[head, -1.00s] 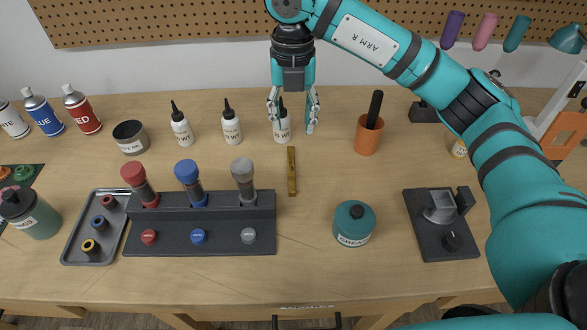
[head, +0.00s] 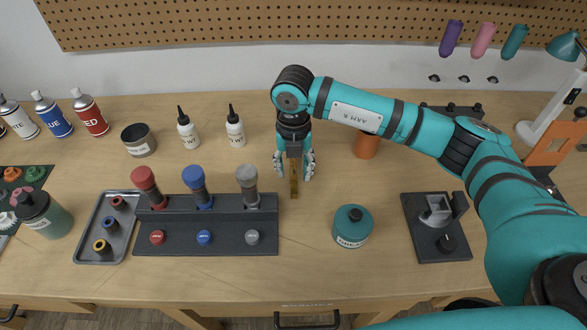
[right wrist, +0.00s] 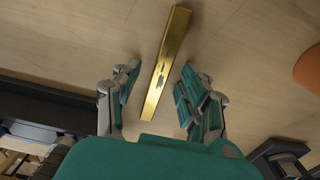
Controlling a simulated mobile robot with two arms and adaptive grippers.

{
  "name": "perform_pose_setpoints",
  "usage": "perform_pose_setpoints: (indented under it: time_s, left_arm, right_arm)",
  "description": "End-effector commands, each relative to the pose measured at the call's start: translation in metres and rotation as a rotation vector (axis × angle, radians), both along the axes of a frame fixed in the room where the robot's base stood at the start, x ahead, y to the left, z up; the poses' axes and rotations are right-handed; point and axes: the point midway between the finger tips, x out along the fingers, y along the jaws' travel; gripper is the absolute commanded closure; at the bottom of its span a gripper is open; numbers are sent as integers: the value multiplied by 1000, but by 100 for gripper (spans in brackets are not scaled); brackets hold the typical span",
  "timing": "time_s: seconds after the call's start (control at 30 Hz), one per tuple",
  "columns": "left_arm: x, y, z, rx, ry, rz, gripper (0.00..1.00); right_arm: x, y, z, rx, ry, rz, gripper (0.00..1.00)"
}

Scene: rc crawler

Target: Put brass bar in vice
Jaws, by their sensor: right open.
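The brass bar (head: 294,189) lies on the wooden table right of the dark rack, pointing away from the front edge. It also shows in the right wrist view as a long gold bar (right wrist: 166,62). My right gripper (head: 294,168) points down over it, open, with a finger on each side. In the wrist view a gap shows between the bar and both fingers. A black base with a grey block and an upright plate (head: 437,226), which looks like the vice, stands at the right of the table. My left gripper is out of view.
A teal grease tin (head: 352,226) stands between the bar and the vice. The rack (head: 218,243) with red, blue and grey-topped tools is left of the bar. White bottles (head: 235,130) and an orange cup (head: 366,146) stand behind. Bare table lies around the bar.

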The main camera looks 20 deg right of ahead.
Motion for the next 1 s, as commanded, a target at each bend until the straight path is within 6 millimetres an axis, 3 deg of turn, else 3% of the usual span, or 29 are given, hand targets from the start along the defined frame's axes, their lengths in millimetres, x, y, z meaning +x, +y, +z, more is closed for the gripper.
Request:
perform_pose_setpoints:
  time_s: [0.2, 0.53, 1.0]
  left_arm:
    - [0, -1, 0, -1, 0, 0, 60]
    - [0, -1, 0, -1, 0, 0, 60]
    - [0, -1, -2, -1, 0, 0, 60]
  right_arm:
    - [0, 0, -1, 1, 0, 0, 57]
    - [0, 0, -1, 1, 0, -1, 100]
    - [1, 0, 2, 0, -2, -1, 100]
